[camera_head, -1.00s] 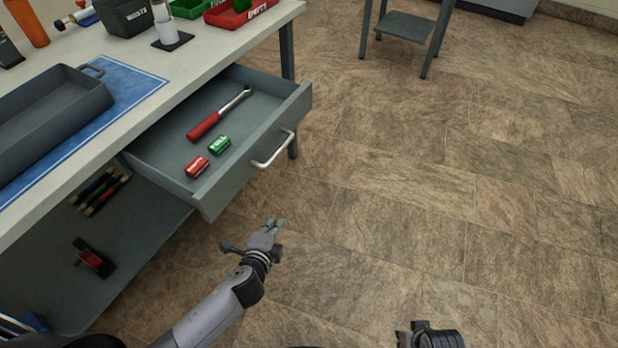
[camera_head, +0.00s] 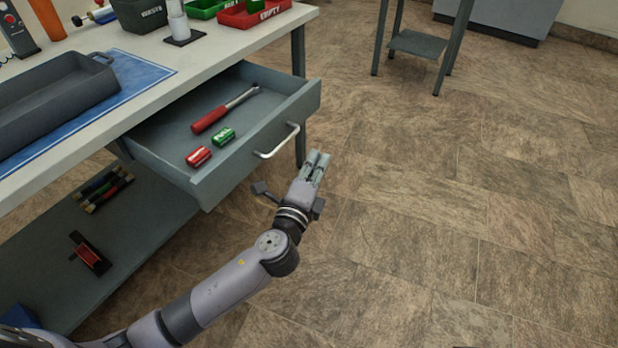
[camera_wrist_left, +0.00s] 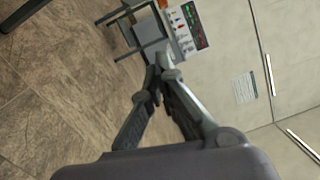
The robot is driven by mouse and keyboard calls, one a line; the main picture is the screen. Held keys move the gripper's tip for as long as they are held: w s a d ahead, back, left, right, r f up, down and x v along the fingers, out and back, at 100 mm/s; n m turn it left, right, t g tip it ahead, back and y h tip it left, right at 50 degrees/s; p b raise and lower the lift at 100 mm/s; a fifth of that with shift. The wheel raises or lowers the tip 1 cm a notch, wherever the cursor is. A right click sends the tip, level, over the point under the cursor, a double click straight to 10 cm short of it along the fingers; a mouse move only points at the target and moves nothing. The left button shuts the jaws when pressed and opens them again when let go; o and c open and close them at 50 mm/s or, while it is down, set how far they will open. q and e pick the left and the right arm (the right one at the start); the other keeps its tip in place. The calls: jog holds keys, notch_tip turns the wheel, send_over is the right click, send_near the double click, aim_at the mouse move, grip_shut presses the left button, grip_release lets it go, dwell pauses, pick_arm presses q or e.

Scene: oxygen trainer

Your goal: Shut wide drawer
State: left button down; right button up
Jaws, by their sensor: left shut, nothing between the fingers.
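The wide drawer (camera_head: 243,164) is pulled out from under the workbench (camera_head: 224,40). Its silver bar handle (camera_head: 278,146) is on the front panel. My right gripper is not in view.
On the bench are a dark tray (camera_head: 60,100) on a blue mat (camera_head: 148,75), a waste bin (camera_head: 138,14) and red and green bins. A lower shelf (camera_head: 130,235) holds small items. A small stand (camera_head: 418,44) is at the back. The floor to the right is clear.

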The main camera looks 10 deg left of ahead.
pick_arm(q)
jog(key=shift+w+a+r, duration=0.25)
jog(key=shift+w+a, duration=0.6)
jog(key=shift+a, duration=0.05)
jog(key=shift+w+a+r, duration=0.2)
jog(key=shift+w+a, duration=0.65)
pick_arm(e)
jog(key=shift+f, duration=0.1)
pick_arm(q)
jog(key=shift+a, duration=0.15)
